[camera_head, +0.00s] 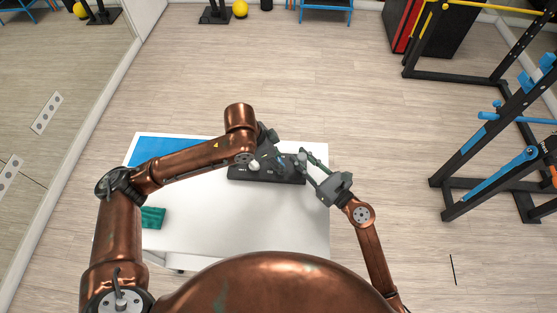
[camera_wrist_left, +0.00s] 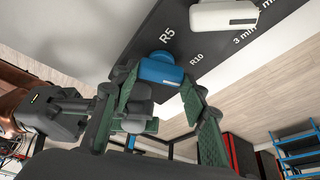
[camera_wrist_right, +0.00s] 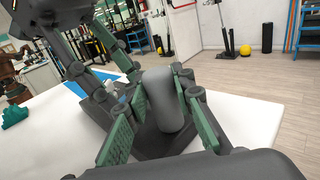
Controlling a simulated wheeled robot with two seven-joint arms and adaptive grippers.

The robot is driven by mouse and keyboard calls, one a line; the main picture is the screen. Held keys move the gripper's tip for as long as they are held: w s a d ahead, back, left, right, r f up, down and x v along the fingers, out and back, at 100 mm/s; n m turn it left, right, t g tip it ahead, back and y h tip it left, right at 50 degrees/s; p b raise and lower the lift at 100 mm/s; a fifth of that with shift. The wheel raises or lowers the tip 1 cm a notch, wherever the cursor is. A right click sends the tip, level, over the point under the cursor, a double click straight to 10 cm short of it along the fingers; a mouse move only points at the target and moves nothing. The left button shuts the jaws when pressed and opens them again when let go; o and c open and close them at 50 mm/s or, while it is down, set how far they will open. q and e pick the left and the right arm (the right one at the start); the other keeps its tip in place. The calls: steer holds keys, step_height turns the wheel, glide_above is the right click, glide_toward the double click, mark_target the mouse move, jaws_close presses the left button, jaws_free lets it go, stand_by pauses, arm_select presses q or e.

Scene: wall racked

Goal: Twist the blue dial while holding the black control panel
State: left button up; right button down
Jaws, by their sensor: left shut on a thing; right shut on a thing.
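The black control panel (camera_head: 262,178) lies on the white table; it also shows in the left wrist view (camera_wrist_left: 137,42), with white labels such as R5 and R10. The blue dial (camera_wrist_left: 162,69) sits on the panel between the green fingers of my left gripper (camera_wrist_left: 163,83), which is shut on it. In the head view my left gripper (camera_head: 270,157) partly hides the panel. My right gripper (camera_head: 308,160) is at the panel's right end. In the right wrist view its green fingers (camera_wrist_right: 158,125) are shut on a grey rounded handle (camera_wrist_right: 164,100) standing on the panel.
A white knob (camera_wrist_left: 223,14) is on the panel beside the blue dial. A blue mat (camera_head: 160,150) lies at the table's far left and a green block (camera_head: 153,217) at its left edge. The white table (camera_head: 240,225) is clear in front. Gym racks (camera_head: 490,140) stand at the right.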

arm_select(q)
steer(key=c, duration=0.5)
steer(key=shift+w+m+g, duration=0.15)
steer(key=shift+m+g, duration=0.75)
steer(key=shift+m, duration=1.4)
steer(key=o, duration=1.1)
steer(key=shift+o, duration=0.2)
steer(key=v, duration=1.2)
steer(key=shift+a, duration=0.15)
